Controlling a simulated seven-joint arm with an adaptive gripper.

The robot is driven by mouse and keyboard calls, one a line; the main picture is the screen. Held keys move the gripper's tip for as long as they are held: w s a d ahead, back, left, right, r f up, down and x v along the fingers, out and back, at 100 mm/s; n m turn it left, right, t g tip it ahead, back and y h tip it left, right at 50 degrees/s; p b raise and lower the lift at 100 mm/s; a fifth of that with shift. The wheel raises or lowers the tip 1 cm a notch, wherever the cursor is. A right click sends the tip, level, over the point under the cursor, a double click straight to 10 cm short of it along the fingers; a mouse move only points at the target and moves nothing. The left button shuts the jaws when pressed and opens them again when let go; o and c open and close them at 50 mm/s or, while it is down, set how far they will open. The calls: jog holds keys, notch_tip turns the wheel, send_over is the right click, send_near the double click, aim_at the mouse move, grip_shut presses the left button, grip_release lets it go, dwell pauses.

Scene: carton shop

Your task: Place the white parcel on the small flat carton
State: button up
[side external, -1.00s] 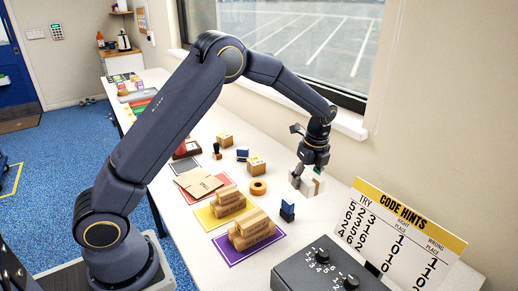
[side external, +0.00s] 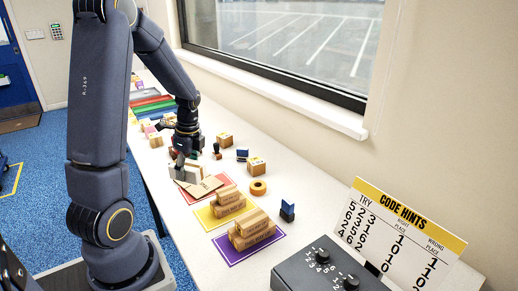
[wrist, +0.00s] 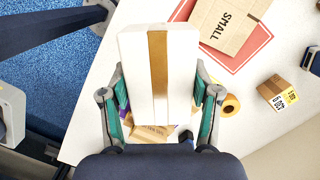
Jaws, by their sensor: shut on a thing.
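My gripper (side external: 184,163) is shut on the white parcel (wrist: 135,72), a white box with a brown tape stripe; one finger lies along each side in the wrist view. The parcel (side external: 193,173) also shows, partly hidden by the fingers, in the side view. The small flat carton (side external: 207,187), brown and marked SMALL, lies on a red mat (side external: 230,181). In the wrist view the carton (wrist: 228,22) is to the right of the parcel's far end. In the side view the parcel overlaps the carton's far left part; I cannot tell whether they touch.
Carton stacks stand on a yellow mat (side external: 204,218) and a purple mat (side external: 222,246). A tape roll (side external: 258,187), a small labelled box (side external: 257,166) and a blue-topped item (side external: 287,210) stand to the right. A dial box (side external: 325,272) and hint board (side external: 405,235) are in front.

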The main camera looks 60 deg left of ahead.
aim_at(172, 164)
jog(key=shift+n, duration=0.9)
jog(key=s+a, duration=0.1)
jog(key=s+a+r, duration=0.1)
jog(key=s+a, duration=0.1)
jog(key=shift+s, duration=0.3)
jog(key=w+a+f, duration=0.4)
jog(key=w+f, duration=0.1)
jog(key=w+a+f, duration=0.4)
jog(key=w+a, duration=0.1)
jog(key=shift+a+f, duration=0.1)
jog(key=shift+f, duration=1.85)
jog(key=shift+f, duration=0.15)
jog(key=o, duration=1.3)
jog(key=shift+o, duration=0.2)
